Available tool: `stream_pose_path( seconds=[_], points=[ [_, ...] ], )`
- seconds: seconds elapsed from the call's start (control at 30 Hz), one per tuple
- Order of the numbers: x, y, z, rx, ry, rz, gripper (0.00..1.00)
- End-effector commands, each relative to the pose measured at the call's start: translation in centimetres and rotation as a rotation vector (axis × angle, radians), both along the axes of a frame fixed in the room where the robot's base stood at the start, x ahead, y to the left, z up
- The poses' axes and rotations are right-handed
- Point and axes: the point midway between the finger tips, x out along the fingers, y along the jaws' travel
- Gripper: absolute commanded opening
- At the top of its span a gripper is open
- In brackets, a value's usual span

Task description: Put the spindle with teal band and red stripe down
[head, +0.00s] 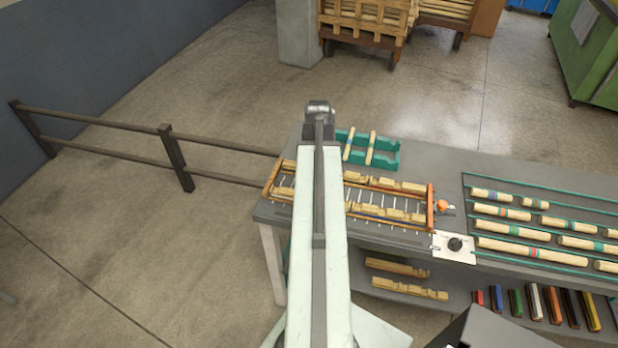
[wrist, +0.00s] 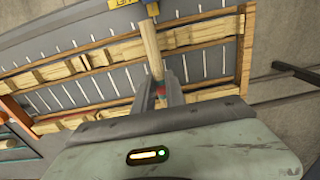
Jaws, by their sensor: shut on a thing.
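In the wrist view my gripper (wrist: 160,94) is shut on a pale wooden spindle (wrist: 149,45). A bit of red and teal shows on the spindle between the fingers. Its far part reaches away toward the top of the picture, over the wooden-railed rack. The end near my palm is hidden. In the head view my arm covers the gripper and the spindle, so neither can be made out there. I cannot tell whether the spindle touches anything below it.
The rack (head: 430,207) on the grey table (head: 440,163) holds notched wood pieces. A teal tray (head: 384,165) with two spindles stands behind it. Banded spindles (head: 500,211) lie in rows at right. A dark railing (head: 174,157) stands left of the table. Blue and yellow parts (wrist: 152,9) border the spindle's far end.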

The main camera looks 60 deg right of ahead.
Motion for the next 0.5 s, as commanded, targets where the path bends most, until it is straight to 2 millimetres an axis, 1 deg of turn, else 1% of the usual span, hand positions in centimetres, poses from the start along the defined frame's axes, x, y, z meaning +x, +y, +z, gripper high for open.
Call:
stream_pose_path(
  seconds=[0.07, 0.13, 0.2, 0.23, 0.3, 0.5],
  points=[
    [0.4, -0.5, -0.2, 0.0, 0.0, 0.0, 0.0],
    [0.2, -0.6, -2.1, 0.0, 0.0, -0.005, 0.0],
    [0.1, -0.7, -3.4, 0.0, 0.0, -0.006, 0.0],
    [0.1, -0.7, -3.8, 0.0, 0.0, -0.006, 0.0],
    [0.2, -0.6, -4.1, 0.0, 0.0, -0.004, 0.0],
    [0.5, -0.4, -3.6, 0.0, 0.0, 0.002, 0.0]
  ],
)
